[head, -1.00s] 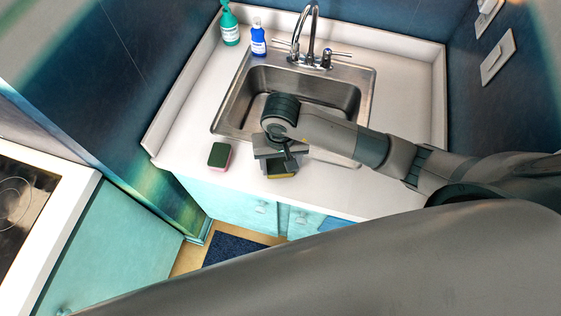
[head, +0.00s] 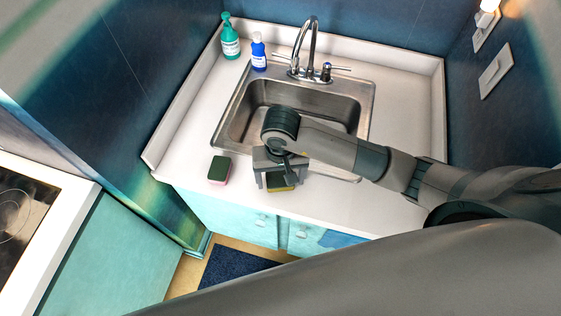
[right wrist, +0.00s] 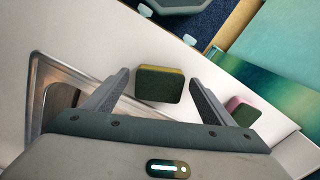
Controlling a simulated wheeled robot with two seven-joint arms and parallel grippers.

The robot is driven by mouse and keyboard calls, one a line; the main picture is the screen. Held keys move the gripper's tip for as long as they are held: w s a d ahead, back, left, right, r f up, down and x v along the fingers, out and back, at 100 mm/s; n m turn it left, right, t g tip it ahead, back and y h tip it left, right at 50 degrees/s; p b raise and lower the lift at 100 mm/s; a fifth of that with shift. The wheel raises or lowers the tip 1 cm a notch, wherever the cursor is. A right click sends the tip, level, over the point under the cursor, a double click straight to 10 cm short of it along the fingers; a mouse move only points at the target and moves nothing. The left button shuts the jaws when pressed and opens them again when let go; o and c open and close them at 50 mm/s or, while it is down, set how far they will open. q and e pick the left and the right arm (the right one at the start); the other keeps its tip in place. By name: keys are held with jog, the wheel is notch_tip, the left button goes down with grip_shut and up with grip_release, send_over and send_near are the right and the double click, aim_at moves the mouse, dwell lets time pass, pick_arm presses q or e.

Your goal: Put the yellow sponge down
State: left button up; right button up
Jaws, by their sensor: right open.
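The yellow sponge (head: 282,186), with a dark green scouring side, is at the counter's front edge, in front of the sink. It also shows in the right wrist view (right wrist: 160,84), green side toward the camera. My right gripper (head: 281,183) is over it with its jaws open. In the right wrist view the two fingers (right wrist: 159,80) stand to either side of the sponge, with a gap on each side. The gripper hides part of the sponge in the head view. The sponge appears to rest on the white counter (head: 340,194). My left gripper is not in view.
A pink and green sponge (head: 219,170) lies on the counter to the left. The steel sink (head: 232,118) with its faucet (head: 312,45) is behind. A green bottle (head: 230,40) and a blue bottle (head: 258,55) stand at the back left. The counter right of the sink is clear.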

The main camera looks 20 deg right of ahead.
aim_at(280, 182)
jog(key=shift+w+r, duration=0.1)
jog(key=shift+r, duration=0.35)
notch_tip(280, 182, up, 11)
jog(key=b, duration=0.2)
jog(key=shift+b, duration=0.35)
dwell(0.5)
